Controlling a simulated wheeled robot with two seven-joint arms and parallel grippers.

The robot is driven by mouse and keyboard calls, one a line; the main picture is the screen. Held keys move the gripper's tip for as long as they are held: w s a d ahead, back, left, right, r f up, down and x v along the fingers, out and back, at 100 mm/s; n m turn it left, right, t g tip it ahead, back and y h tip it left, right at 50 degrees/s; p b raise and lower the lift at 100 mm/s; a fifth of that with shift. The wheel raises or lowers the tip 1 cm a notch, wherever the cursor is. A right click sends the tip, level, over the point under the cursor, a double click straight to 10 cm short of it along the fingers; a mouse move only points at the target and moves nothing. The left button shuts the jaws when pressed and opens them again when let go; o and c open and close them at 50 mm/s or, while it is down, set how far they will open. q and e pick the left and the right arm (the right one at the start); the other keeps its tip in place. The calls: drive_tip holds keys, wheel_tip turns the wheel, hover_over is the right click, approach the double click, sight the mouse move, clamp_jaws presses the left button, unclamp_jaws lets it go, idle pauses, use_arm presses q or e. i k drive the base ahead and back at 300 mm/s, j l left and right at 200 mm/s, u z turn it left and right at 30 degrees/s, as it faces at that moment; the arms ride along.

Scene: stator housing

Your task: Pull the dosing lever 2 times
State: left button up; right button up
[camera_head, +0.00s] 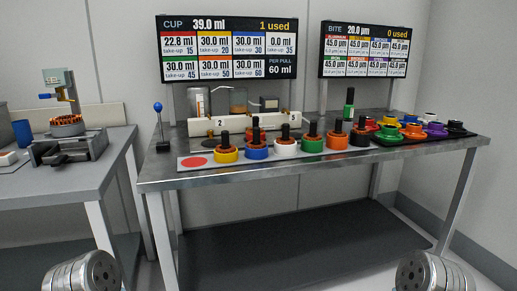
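A lever with a blue ball knob (158,107) stands upright on a dark post at the left end of the steel table; I take it to be the dosing lever. Nothing touches it. The left screen (227,49) above the table reads "CUP 39.0 ml", "1 used" and "PER PULL 60 ml". Only round metal links of my two arms show at the bottom left and bottom right, far from the lever. No gripper fingers are in view.
Several coloured knob-topped parts (257,150) line the front of the steel table (310,163). A right screen (364,50) hangs above. A side bench (60,185) at left carries a small press (61,90).

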sight(157, 107)
drive_tip(key=i+l, duration=0.2)
drive_tip(key=i+l+u, duration=0.2)
drive_tip(key=u, duration=0.15)
drive_tip(key=i+l+u, duration=0.15)
drive_tip(key=u, duration=0.25)
drive_tip(key=i+l+u, duration=0.15)
drive_tip(key=l+u, duration=0.2)
